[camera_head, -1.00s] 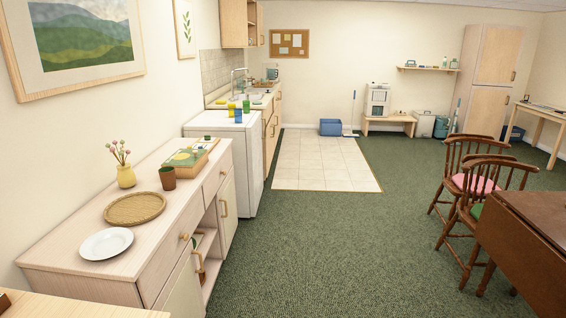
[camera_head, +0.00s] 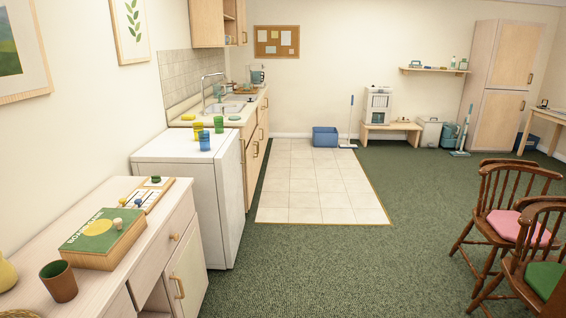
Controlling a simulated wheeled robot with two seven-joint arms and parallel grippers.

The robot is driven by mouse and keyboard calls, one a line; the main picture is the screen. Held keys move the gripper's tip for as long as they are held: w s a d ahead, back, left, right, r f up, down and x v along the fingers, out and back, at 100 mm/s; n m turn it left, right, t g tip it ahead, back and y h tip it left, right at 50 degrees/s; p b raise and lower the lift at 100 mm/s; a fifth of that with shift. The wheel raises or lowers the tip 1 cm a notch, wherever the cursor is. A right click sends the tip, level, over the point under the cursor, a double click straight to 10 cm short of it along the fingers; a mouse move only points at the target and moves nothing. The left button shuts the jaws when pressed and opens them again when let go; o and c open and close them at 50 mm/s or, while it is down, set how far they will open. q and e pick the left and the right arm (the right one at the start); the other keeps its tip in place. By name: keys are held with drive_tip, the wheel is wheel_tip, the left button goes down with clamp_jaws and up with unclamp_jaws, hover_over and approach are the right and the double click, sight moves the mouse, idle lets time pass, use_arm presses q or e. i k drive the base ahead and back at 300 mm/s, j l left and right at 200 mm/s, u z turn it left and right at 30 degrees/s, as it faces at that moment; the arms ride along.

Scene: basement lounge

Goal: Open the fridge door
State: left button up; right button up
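A low white fridge (camera_head: 181,190) stands against the left wall, between the wooden sideboard and the kitchen counter. I see its top and its right-hand side face; no handle or door gap can be made out. Neither of my grippers is in view.
The sideboard (camera_head: 139,246) in the left foreground carries a green box (camera_head: 104,233), a brown cup (camera_head: 59,281) and a game board. Wooden chairs (camera_head: 512,205) stand at right. Green carpet (camera_head: 317,277) and a tiled patch (camera_head: 317,185) are clear in the middle.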

sight(228, 164)
drive_tip(key=i, duration=2.1)
drive_tip(key=i+u, duration=0.2)
drive_tip(key=i, duration=0.25)
drive_tip(key=i+l+u, duration=0.15)
drive_tip(key=i, duration=0.35)
drive_tip(key=i+l+u, duration=0.2)
drive_tip(key=i, duration=0.25)
drive_tip(key=i+l+u, duration=0.2)
drive_tip(key=i, duration=0.25)
drive_tip(key=l, duration=0.1)
